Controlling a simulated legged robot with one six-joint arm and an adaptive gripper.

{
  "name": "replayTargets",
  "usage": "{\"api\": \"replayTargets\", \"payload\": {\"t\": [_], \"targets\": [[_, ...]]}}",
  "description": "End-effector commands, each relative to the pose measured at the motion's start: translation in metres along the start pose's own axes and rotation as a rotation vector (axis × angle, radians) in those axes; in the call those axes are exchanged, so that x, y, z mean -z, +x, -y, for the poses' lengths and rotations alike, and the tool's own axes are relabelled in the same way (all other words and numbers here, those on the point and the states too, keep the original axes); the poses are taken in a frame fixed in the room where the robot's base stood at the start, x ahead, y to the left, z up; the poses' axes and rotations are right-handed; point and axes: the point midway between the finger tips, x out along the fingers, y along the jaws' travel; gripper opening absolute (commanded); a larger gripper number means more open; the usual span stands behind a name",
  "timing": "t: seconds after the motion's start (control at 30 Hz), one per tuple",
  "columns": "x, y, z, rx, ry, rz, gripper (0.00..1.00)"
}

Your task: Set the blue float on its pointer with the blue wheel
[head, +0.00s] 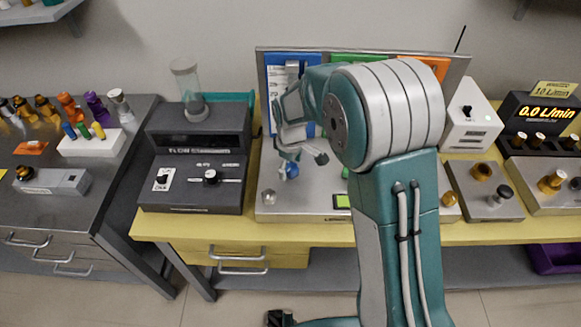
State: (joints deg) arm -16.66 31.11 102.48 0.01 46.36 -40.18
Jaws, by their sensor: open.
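The blue flow-meter panel (273,118) stands upright on the bench, left of my arm. Its white scale (276,88) and a vertical tube (292,72) show above my gripper. I cannot make out the blue float or its pointer; the lower tube is behind my gripper. The blue wheel (292,171) shows low in front of the panel, partly covered by the fingers. My gripper (302,158) is open and reaches down at the wheel, with its fingers close around or just above it. I cannot tell whether they touch it.
Green (352,57) and orange (425,64) panels stand to the right, largely hidden by my arm. A dark flow device (190,190) with a glass tube stands close on the left. A display (545,112) reading 0.0 L/min is at the far right.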

Motion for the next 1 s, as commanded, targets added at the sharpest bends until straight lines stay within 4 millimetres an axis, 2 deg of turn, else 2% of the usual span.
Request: {"api": "replayTargets", "payload": {"t": [0.33,0.37,0.4,0.47,0.5,0.53,0.73,1.0], "targets": [[-0.0001,0.0052,0.0000,0.000,0.000,0.000,0.93],[-0.0001,0.0052,0.0000,0.000,0.000,0.000,0.80],[-0.0001,0.0052,0.0000,0.000,0.000,0.000,0.62],[-0.0001,0.0051,0.0000,0.000,0.000,0.000,0.35],[-0.0001,0.0051,0.0000,0.000,0.000,0.000,0.17],[-0.0001,0.0052,-0.0001,0.000,0.000,0.000,0.12],[-0.0001,0.0058,-0.0003,0.000,-0.010,0.001,0.12],[-0.0003,0.0065,-0.0003,0.001,-0.122,0.002,0.12]]}}
